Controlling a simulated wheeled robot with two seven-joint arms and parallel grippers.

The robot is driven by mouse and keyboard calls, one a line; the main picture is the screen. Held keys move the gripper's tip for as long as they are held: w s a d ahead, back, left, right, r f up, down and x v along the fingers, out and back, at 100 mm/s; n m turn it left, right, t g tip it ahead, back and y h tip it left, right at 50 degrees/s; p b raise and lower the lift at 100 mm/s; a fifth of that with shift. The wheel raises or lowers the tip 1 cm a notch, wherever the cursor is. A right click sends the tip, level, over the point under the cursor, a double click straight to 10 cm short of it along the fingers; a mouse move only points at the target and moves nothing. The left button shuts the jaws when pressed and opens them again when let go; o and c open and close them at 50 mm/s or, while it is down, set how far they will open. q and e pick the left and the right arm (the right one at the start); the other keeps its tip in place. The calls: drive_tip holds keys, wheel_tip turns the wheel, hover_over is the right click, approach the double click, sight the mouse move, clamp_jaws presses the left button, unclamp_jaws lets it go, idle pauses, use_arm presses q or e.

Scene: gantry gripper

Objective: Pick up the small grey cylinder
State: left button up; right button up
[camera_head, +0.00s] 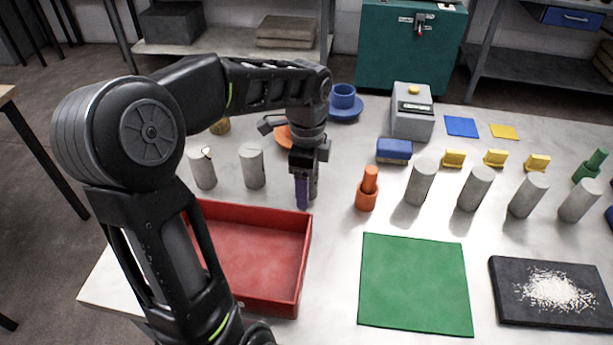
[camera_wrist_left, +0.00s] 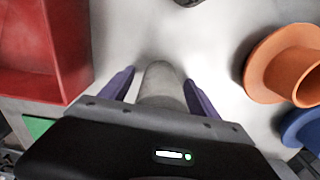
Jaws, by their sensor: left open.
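My left gripper (camera_head: 304,204) points down over the table, just beyond the red tray's back right corner. In the left wrist view its purple fingers (camera_wrist_left: 160,88) are open, with a grey cylinder (camera_wrist_left: 160,82) between them and a gap on both sides. The cylinder's lower part in that view is hidden by the gripper body. In the head view the gripper covers that spot, so I cannot make the cylinder out there. Two grey cylinders (camera_head: 252,166) (camera_head: 202,168) stand left of the gripper. My right gripper is not in view.
The red tray (camera_head: 306,262) is close in front of the gripper. An orange saucer and cup (camera_wrist_left: 262,62) are close behind it. An orange peg piece (camera_head: 367,192) and several more grey cylinders (camera_head: 420,183) stand to the right. A green mat (camera_head: 415,285) lies flat and clear.

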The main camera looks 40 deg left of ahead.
use_arm(q)
drive_tip(key=shift+c, duration=0.2)
clamp_jaws()
idle(0.6)
